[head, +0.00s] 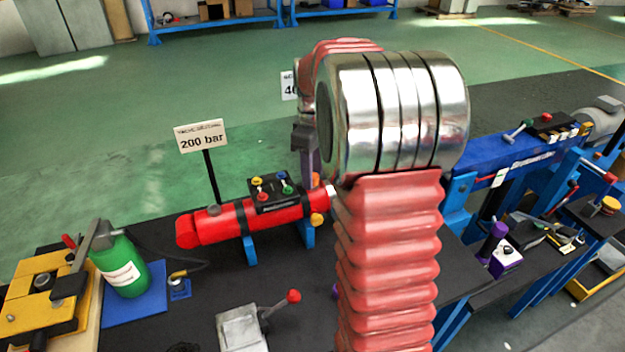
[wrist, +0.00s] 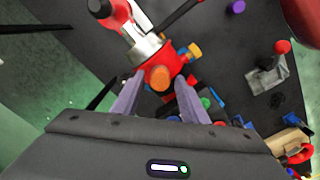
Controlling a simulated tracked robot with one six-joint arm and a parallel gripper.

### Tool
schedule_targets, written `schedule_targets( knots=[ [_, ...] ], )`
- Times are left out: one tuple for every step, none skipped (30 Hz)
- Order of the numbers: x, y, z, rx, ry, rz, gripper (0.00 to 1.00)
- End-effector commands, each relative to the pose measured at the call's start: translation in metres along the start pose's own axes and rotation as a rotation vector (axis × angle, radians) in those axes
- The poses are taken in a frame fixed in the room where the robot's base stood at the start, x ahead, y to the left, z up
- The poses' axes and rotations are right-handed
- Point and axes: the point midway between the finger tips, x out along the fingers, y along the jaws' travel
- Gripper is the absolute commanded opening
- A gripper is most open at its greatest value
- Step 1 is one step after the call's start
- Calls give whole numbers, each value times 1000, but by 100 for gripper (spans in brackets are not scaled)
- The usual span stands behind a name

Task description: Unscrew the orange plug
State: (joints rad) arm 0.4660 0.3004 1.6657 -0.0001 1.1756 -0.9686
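In the wrist view the orange plug (wrist: 159,78) faces the camera, in front of the red body (wrist: 171,58). My gripper (wrist: 157,83) is open, with one grey-purple finger on each side of the plug in the picture. Gaps show between the plug and both fingers. I cannot tell whether the fingertips reach down to the plug's depth. In the head view my gripper (head: 309,168) shows above the cylinder's right end, partly hidden by my arm.
A black valve block (head: 272,193) with coloured knobs sits on the cylinder. A "200 bar" sign (head: 203,136) stands behind it. A grey block with a red-knobbed lever (head: 243,328) is in front. A green bottle (head: 121,262) stands left. Dark table surface lies between.

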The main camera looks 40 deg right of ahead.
Motion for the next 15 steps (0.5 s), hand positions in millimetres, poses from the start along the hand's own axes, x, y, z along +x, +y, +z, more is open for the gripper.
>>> schedule_targets(
  knots=[
    [0,0,0,36,0,0,40],
    [0,0,0,59,0,0,40],
    [0,0,0,89,0,0,40],
    [0,0,0,113,0,0,40],
    [0,0,0,136,0,0,40],
    [0,0,0,167,0,0,40],
    [0,0,0,189,0,0,40],
    [0,0,0,212,0,0,40],
    [0,0,0,241,0,0,40],
    [0,0,0,261,0,0,40],
    [0,0,0,276,0,0,40],
    [0,0,0,294,0,0,40],
    [0,0,0,301,0,0,40],
    [0,0,0,307,0,0,40],
    [0,0,0,310,0,0,40]
  ],
)
